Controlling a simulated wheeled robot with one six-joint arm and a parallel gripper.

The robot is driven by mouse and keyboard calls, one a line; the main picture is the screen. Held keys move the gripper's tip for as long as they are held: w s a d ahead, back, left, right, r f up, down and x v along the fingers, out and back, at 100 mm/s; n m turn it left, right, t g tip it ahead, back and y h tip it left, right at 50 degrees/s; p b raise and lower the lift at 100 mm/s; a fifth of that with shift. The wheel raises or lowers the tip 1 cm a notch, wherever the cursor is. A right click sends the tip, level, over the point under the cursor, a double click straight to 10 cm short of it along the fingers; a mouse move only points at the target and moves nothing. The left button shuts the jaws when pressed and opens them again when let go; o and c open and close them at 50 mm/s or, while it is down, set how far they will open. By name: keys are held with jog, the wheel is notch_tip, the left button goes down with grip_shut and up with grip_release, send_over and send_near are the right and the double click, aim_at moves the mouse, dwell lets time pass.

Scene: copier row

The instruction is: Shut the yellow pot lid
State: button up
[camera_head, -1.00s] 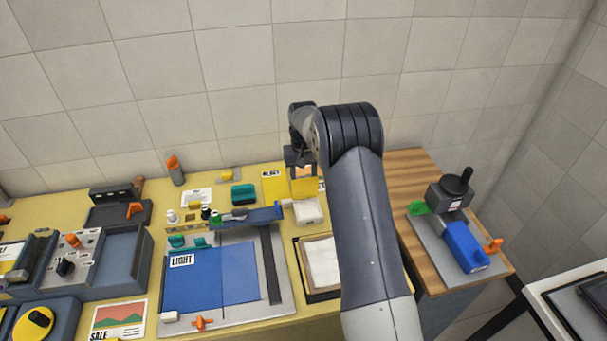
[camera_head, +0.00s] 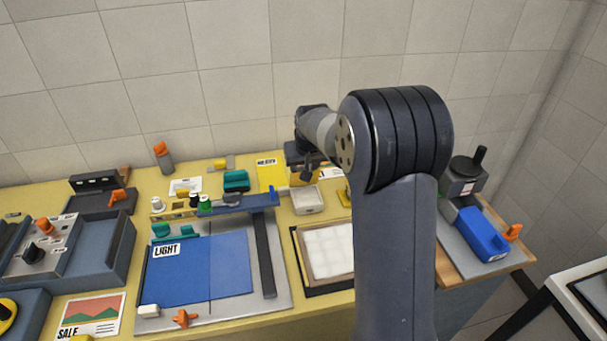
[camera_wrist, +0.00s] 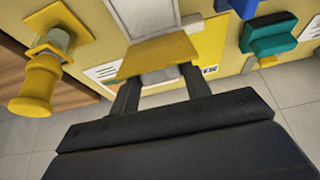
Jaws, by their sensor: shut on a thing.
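In the wrist view a yellow flap-like piece, apparently the pot lid (camera_wrist: 150,55), lies across my fingertips, with a grey patch below its edge. My gripper (camera_wrist: 158,78) is shut on it. The piece looks tilted; how far it stands open I cannot tell. In the head view my gripper (camera_head: 304,171) is at the back of the yellow counter, close to the wall and just behind a small white square dish (camera_head: 308,200).
A yellow card (camera_head: 270,175) and a teal block (camera_head: 236,181) lie left of my gripper. A blue board (camera_head: 200,270) and a framed pad (camera_head: 328,250) lie in front. A yellow knobbed thing (camera_wrist: 40,85) is at left in the wrist view. A blue tool (camera_head: 482,233) stands at right.

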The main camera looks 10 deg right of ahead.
jog(key=shift+s+f, duration=0.15)
jog(key=shift+s+f+b, duration=0.1)
jog(key=shift+s+b, duration=0.1)
jog(key=shift+b, duration=0.2)
jog(key=shift+s+f, duration=0.1)
jog(key=shift+s, duration=0.2)
jog(key=o, duration=1.4)
jog(key=shift+r, duration=0.2)
jog(key=v, duration=1)
jog(key=shift+s+r, duration=0.25)
jog(key=shift+s, duration=0.05)
jog(key=shift+f, duration=0.15)
